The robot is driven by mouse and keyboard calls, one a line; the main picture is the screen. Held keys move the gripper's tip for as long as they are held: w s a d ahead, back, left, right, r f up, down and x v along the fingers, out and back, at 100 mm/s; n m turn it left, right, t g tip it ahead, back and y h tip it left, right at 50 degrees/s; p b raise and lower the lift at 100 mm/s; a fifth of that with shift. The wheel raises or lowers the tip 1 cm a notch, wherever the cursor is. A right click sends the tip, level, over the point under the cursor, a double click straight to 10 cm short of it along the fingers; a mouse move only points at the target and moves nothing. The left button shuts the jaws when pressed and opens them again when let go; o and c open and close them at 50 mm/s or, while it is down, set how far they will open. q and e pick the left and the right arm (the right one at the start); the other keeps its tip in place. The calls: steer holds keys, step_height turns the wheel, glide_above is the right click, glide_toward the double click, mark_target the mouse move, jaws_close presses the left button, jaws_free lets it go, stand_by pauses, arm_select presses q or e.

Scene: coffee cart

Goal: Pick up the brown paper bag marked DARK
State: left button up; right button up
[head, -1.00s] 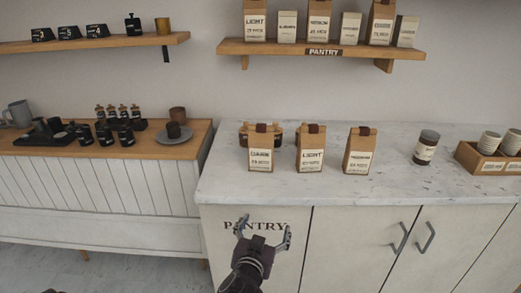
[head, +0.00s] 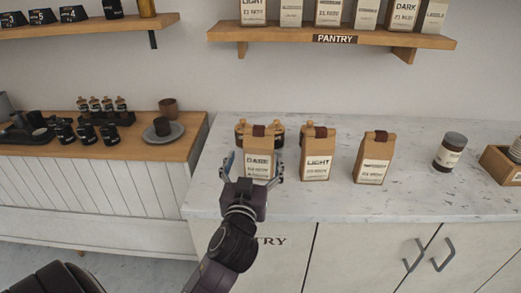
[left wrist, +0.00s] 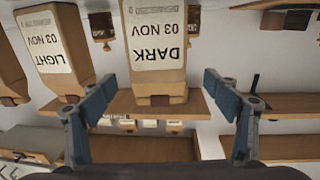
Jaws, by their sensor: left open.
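The brown paper bag marked DARK (head: 259,150) stands upright on the marble counter, leftmost of three bags. It also shows upside down in the left wrist view (left wrist: 155,45), between the fingers and ahead of them. My left gripper (head: 252,172) is open, in front of the bag, with one finger toward each side of it. In the left wrist view the two fingers (left wrist: 165,105) are wide apart with nothing held. Whether they touch the bag cannot be told. The bag's lower part is hidden by the gripper in the head view. My right gripper is not in view.
The LIGHT bag (head: 317,155) stands close on the right, another bag (head: 374,160) further right. A wooden holder (head: 241,132) sits behind the DARK bag. A dark jar (head: 449,152) stands farther right. The pantry shelf (head: 330,36) holds more bags above. Counter front left (head: 205,195) is clear.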

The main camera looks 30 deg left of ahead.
mark_target(258, 153)
arm_select(q)
steer(key=shift+w+a+r, duration=0.15)
steer(key=shift+w+a, duration=0.05)
steer(key=shift+w, duration=0.15)
steer(key=shift+x, duration=0.85)
steer(key=x, duration=0.3)
steer(key=shift+w+f, duration=0.3)
steer(key=shift+f, duration=0.05)
steer(key=shift+r, duration=0.1)
steer(key=c, duration=1.2)
steer(key=shift+c, duration=1.3)
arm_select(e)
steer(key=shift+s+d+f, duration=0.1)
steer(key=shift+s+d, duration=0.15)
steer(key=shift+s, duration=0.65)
